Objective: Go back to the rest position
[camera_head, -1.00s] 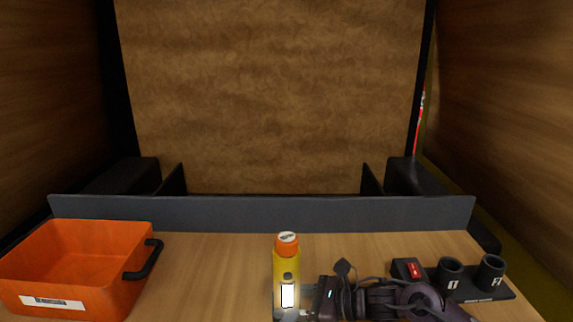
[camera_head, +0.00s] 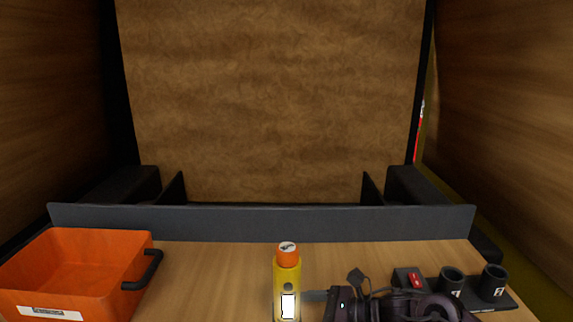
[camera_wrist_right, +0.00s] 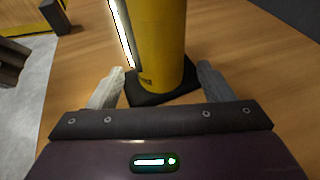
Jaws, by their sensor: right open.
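A yellow bottle-like cylinder (camera_head: 287,277) with an orange top stands upright on the wooden table in the head view. It has a bright white panel on its front. In the right wrist view the yellow cylinder (camera_wrist_right: 160,40) stands on a dark square base (camera_wrist_right: 165,88), its top cut off. My right gripper (camera_head: 314,296) is just right of the cylinder in the head view, fingers toward it. In the right wrist view the gripper (camera_wrist_right: 160,80) is open and empty, its fingers spread with the cylinder just ahead of the gap. My left gripper is not in view.
An orange bin (camera_head: 85,270) with a black handle is at the left. A black holder (camera_head: 478,301) with a red switch (camera_head: 415,280) and two cups is at the right, partly behind my right arm. A grey ledge (camera_head: 260,222) runs along the table's back. Table left of the cylinder is clear.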

